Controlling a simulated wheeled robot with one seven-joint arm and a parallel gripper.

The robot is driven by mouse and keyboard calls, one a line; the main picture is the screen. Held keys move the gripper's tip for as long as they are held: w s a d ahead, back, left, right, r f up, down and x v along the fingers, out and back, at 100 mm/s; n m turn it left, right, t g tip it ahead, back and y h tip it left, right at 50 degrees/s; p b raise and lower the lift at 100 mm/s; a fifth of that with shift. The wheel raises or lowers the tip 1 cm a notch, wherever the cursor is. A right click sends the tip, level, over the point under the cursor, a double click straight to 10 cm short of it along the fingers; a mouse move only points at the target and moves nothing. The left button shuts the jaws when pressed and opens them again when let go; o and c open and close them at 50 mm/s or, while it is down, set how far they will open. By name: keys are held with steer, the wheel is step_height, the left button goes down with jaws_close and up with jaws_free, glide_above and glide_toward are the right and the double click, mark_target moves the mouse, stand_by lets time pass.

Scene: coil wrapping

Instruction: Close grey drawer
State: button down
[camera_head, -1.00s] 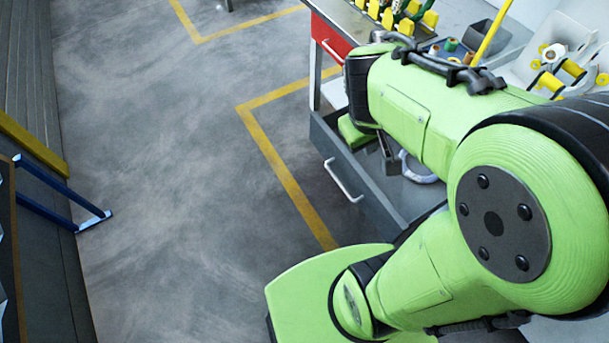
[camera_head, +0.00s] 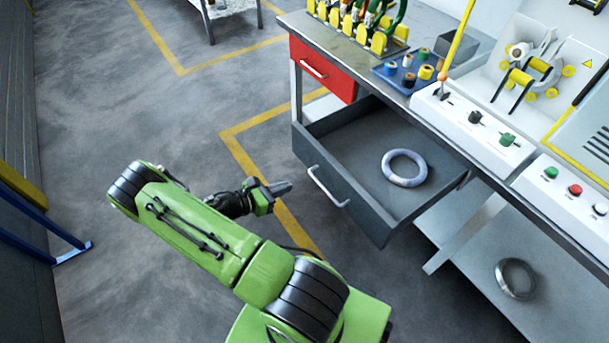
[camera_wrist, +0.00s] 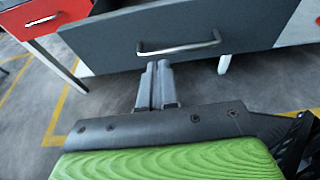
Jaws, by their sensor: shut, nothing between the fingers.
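The grey drawer (camera_head: 345,190) is pulled out from under the workbench, and its inside is in view. A pale ring-shaped coil (camera_head: 404,168) lies flat in it. Its front has a bar handle (camera_head: 327,188), which also shows in the wrist view (camera_wrist: 180,47). My gripper (camera_head: 288,186) is in front of the drawer, a little left of the handle in the head view, pointing toward the drawer front. In the wrist view my gripper (camera_wrist: 158,66) has its fingers together, with nothing between them. The fingertips are close below the handle; I cannot tell whether they touch.
A closed red drawer (camera_head: 318,68) sits up and left of the grey one. The workbench top (camera_head: 345,35) carries spools and a blue tray (camera_head: 408,75). Another coil (camera_head: 515,278) lies on the lower shelf (camera_head: 470,255). The floor at left is open.

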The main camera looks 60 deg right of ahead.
steer(key=b, duration=0.3)
glide_toward(328, 170)
steer(key=x, duration=0.5)
steer(key=shift+d+f, duration=0.1)
steer(key=shift+f, duration=0.2)
steer(key=shift+s+d+r, duration=0.1)
steer(key=shift+s+d, duration=0.2)
steer(key=shift+d, duration=0.25)
steer(key=shift+d, duration=0.1)
